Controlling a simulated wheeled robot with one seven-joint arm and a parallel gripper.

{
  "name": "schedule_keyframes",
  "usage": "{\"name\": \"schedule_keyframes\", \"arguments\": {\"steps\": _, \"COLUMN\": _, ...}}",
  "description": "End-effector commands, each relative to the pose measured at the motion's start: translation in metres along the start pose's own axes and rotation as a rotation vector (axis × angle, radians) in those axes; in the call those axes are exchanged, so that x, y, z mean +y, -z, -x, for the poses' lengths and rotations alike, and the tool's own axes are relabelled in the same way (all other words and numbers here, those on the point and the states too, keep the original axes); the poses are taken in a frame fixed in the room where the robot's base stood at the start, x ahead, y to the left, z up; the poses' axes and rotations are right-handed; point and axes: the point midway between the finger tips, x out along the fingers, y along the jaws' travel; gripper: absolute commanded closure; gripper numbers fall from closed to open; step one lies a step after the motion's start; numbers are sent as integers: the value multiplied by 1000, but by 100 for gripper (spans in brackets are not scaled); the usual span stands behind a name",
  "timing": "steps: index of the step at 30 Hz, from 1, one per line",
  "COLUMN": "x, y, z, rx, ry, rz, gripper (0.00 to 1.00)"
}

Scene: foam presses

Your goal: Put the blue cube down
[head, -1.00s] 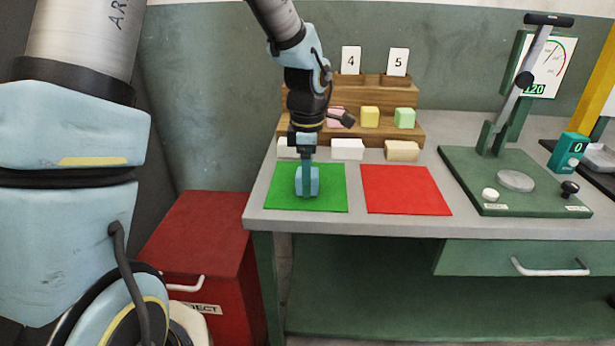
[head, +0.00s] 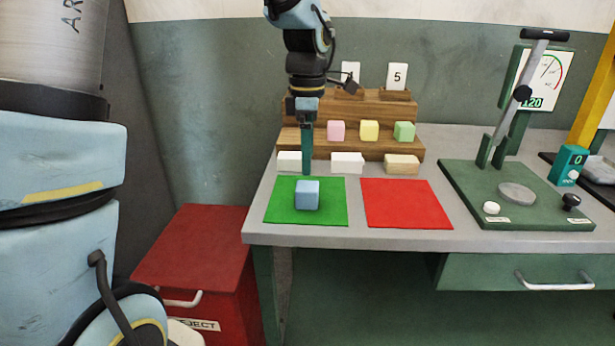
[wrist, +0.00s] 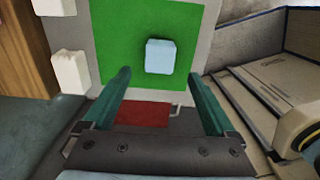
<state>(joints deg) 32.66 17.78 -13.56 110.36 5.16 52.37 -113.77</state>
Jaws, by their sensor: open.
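The blue cube (head: 307,195) rests on the green mat (head: 332,213) on the bench, near the mat's middle. It also shows on the mat in the wrist view (wrist: 160,56). My gripper (head: 307,172) is above the cube and apart from it. In the wrist view my two green fingers (wrist: 164,95) stand wide apart with nothing between them, and the cube lies beyond their tips. In the head view one finger hides the other.
A red mat (head: 407,203) lies to the right. White blocks (head: 347,162) and a tan block (head: 401,164) stand behind the mats, before a wooden stepped rack (head: 384,148) holding pink, yellow and green cubes. A green press (head: 470,200) stands further right. A red bin (head: 195,250) is below left.

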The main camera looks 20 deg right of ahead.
Motion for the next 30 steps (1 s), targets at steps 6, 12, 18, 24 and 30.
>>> {"name": "schedule_keyframes", "arguments": {"steps": 6, "x": 1, "y": 0, "z": 25, "rx": 1, "ry": -1, "rz": 0, "gripper": 9}}
{"name": "schedule_keyframes", "arguments": {"steps": 12, "x": 0, "y": 1, "z": 29, "rx": 0, "ry": 0, "rz": 0, "gripper": 9}}
{"name": "schedule_keyframes", "arguments": {"steps": 18, "x": -5, "y": 33, "z": 19, "rx": 1, "ry": -8, "rz": -109, "gripper": 9}}
{"name": "schedule_keyframes", "arguments": {"steps": 24, "x": -32, "y": 116, "z": -9, "rx": 12, "ry": -43, "rz": -440, "gripper": 9}}
{"name": "schedule_keyframes", "arguments": {"steps": 30, "x": -82, "y": 190, "z": -37, "rx": 47, "ry": -76, "rz": -802, "gripper": 9}}
